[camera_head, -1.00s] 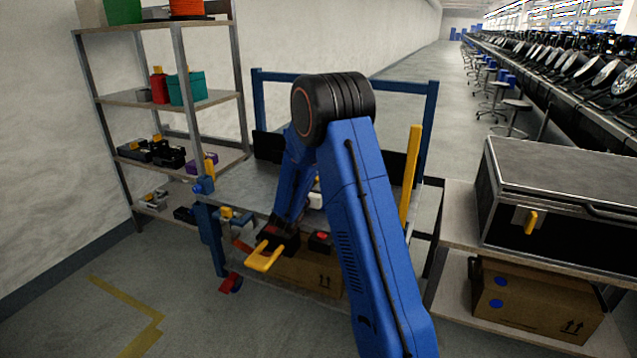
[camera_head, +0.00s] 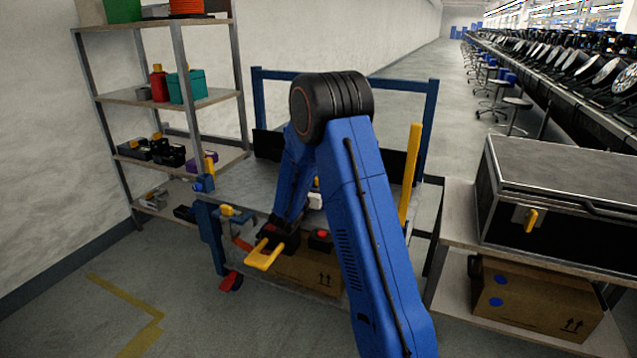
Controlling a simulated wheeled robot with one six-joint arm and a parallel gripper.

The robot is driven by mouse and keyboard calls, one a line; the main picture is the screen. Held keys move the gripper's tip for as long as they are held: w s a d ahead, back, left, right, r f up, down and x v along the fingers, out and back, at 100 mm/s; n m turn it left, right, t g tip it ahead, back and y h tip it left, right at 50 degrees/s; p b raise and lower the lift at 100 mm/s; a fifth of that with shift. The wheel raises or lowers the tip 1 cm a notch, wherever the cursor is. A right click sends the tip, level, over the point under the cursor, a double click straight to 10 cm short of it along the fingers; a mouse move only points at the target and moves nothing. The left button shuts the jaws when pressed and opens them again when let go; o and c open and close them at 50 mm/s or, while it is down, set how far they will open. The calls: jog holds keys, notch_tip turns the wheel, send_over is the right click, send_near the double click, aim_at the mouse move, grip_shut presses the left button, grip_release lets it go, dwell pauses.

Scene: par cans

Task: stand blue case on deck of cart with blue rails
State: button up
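The cart with blue rails (camera_head: 428,110) stands in the middle, with a grey deck (camera_head: 235,185) partly covered by my blue arm. No blue case can be made out; my arm hides part of the deck and what is behind it. My arm reaches over the cart and bends down at its front. My gripper (camera_head: 267,254) seems to be the dark end with yellow parts, low in front of the deck edge. Whether its fingers are apart or hold something is unclear. A small white item (camera_head: 315,201) shows beside my arm.
A shelf rack (camera_head: 187,100) with a teal box (camera_head: 187,87) and tools stands left. A cardboard box (camera_head: 300,273) sits low in the cart. At right, a bench (camera_head: 455,225) bears a black case (camera_head: 560,200). A yellow post (camera_head: 411,172) rises at the cart's right.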

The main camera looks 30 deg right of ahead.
jog(key=v, duration=1.7)
jog(key=shift+s, duration=0.1)
